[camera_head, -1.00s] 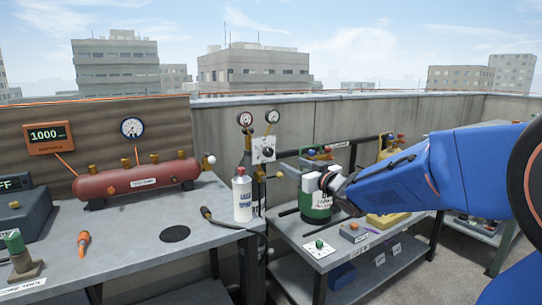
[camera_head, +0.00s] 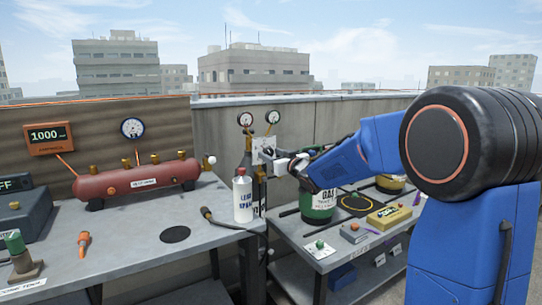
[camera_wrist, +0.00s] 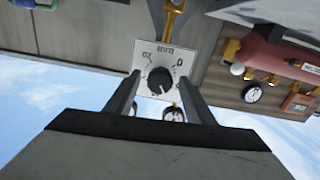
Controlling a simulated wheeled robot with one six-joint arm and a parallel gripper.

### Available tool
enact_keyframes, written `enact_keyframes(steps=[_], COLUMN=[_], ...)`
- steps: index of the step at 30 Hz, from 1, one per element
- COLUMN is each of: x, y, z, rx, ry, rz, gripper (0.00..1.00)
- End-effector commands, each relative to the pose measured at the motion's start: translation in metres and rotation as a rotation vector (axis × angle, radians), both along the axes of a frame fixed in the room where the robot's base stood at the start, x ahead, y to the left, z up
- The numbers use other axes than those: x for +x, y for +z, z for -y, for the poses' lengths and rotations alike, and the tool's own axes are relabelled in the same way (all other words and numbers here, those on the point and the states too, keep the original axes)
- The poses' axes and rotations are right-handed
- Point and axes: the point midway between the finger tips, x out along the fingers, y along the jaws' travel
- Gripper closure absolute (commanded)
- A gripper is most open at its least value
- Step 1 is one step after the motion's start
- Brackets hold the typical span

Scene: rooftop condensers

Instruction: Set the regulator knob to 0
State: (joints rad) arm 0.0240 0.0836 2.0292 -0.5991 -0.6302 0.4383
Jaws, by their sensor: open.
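The regulator knob (camera_wrist: 160,80) is round and dark, on a white square plate (camera_wrist: 147,53) with a "0" and another number printed near its edges. In the wrist view the picture is turned over; a pale mark shows on the knob, but its exact setting is hard to read. The plate also shows in the head view (camera_head: 262,145), below two round gauges. My gripper (camera_head: 281,162) is open in front of the plate. In the wrist view its fingers stand on both sides of the knob, with gaps visible; contact cannot be told.
A red manifold tank (camera_head: 130,180) lies on the left bench. A grey wall (camera_head: 220,130) is behind.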

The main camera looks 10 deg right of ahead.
Motion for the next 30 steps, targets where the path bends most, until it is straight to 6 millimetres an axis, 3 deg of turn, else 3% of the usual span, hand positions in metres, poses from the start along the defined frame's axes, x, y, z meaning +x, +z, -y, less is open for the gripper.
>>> enact_keyframes(steps=[12,18,30], x=[0.0075,0.0074,0.0072], y=[-0.0001,-0.0001,-0.0002], z=[-0.0022,-0.0022,-0.0020], rx=[0.000,0.000,-0.059], ry=[-0.001,-0.001,-0.001], rz=[0.000,0.000,0.019], gripper=[0.51,0.92,0.92])
